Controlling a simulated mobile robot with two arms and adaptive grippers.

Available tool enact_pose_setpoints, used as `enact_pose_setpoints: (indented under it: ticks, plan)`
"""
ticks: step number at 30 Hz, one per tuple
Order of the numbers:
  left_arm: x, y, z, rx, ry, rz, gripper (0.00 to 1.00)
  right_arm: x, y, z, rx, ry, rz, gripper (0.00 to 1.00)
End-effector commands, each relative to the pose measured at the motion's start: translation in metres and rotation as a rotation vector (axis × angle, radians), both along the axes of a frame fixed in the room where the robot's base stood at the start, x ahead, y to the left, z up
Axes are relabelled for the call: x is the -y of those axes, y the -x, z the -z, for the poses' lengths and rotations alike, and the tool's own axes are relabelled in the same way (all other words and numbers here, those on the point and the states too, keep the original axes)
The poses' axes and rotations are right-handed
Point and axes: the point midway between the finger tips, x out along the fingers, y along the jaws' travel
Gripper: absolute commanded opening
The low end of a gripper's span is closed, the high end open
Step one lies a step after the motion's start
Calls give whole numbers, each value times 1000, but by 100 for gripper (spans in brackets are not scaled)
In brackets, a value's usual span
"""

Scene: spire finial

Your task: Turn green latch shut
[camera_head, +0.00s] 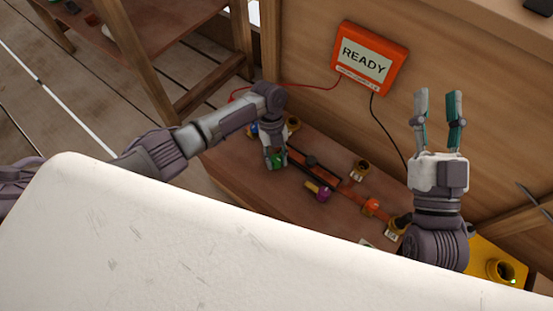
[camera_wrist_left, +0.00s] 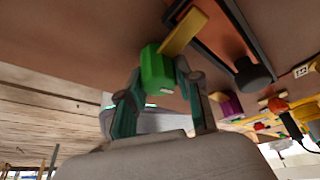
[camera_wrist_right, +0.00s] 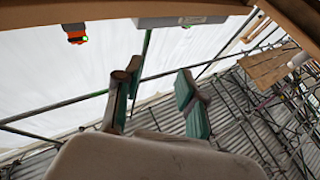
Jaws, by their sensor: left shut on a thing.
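The green latch (camera_head: 278,160) is at the left end of the dark rail assembly on the low wooden bench. In the left wrist view the green latch (camera_wrist_left: 157,68) is a block with a yellow bar (camera_wrist_left: 184,33) beside it, reaching toward a dark rail. My left gripper (camera_head: 272,164) points down and is shut on the green latch; its fingers (camera_wrist_left: 160,95) sit on either side of the block. My right gripper (camera_head: 438,100) is raised in front of the wooden back panel, fingers up, open and empty. The right wrist view shows the empty fingers (camera_wrist_right: 156,85) apart.
An orange "READY" box (camera_head: 369,60) hangs on the panel with cables running down. A large white surface (camera_head: 200,240) fills the foreground.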

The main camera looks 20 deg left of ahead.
Motion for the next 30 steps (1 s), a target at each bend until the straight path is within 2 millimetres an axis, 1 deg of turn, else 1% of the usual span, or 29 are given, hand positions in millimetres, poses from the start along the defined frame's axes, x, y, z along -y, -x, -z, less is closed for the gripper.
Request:
enact_pose_setpoints:
  ticks: [1,9,21,22,26,27,30]
  plan:
    - [-7,0,5,0,-16,13,0,0,2,-2,22,-6,-1,40]
    - [-7,0,3,0,-15,67,0,0,7,-13,88,-25,-5,40]
    - [-6,-1,3,2,-14,72,0,0,8,-14,94,-27,-6,40]
    - [-6,-1,3,2,-14,72,35,0,8,-14,94,-27,-6,40]
    - [-5,-1,2,2,-12,73,57,0,8,-14,93,-26,-6,40]
    - [-4,-1,2,2,-10,74,59,0,8,-14,93,-26,-6,40]
    - [-3,-1,2,2,-8,74,59,0,8,-14,93,-27,-6,40]
